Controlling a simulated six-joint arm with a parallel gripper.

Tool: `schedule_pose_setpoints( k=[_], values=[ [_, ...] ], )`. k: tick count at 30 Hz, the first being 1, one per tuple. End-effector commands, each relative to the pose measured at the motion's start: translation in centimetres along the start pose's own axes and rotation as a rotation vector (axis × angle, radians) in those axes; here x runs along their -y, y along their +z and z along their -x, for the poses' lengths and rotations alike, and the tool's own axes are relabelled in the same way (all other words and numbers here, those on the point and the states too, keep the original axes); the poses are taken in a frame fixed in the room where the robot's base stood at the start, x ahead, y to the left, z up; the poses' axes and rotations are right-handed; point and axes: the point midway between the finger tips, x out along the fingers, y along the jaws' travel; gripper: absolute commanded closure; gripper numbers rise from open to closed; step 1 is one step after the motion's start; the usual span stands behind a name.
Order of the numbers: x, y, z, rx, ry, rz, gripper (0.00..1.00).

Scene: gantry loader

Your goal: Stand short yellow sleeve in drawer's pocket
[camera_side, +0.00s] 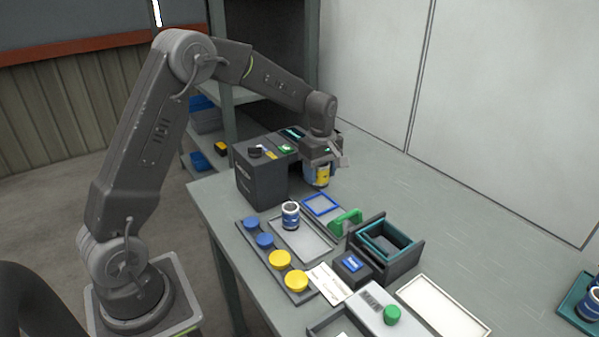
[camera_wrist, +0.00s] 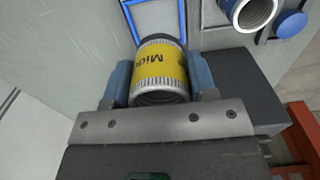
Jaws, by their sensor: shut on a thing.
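My gripper (camera_wrist: 160,88) is shut on a short yellow sleeve (camera_wrist: 160,68) with dark lettering, one jaw on each side of it in the wrist view. In the side view the sleeve (camera_side: 322,176) hangs below my gripper (camera_side: 322,166), beside the dark box at the back of the bench. The sleeve's lower end is partly hidden in both views. The open drawer (camera_side: 388,243), a dark tray with a teal-edged pocket, stands at the middle right, apart from the sleeve. The inside of the pocket shows only in part.
A blue-and-white sleeve (camera_side: 290,215) stands on a grey tray (camera_side: 306,246) near the blue-framed square (camera_side: 320,204). A green handle (camera_side: 346,221) rises left of the drawer. Blue and yellow round caps (camera_side: 280,259) line the front left. A white tray (camera_side: 443,305) lies at front right.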

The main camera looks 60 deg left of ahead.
Motion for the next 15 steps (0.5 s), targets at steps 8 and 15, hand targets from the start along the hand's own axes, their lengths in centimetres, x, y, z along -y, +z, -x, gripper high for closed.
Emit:
schedule_pose_setpoints(
  k=[8, 15],
  values=[
    [-0.5, 0.1, -1.4, 0.000, 0.000, 0.000, 0.81],
    [-0.5, 0.1, -3.7, 0.000, 0.000, 0.000, 0.81]
  ],
)
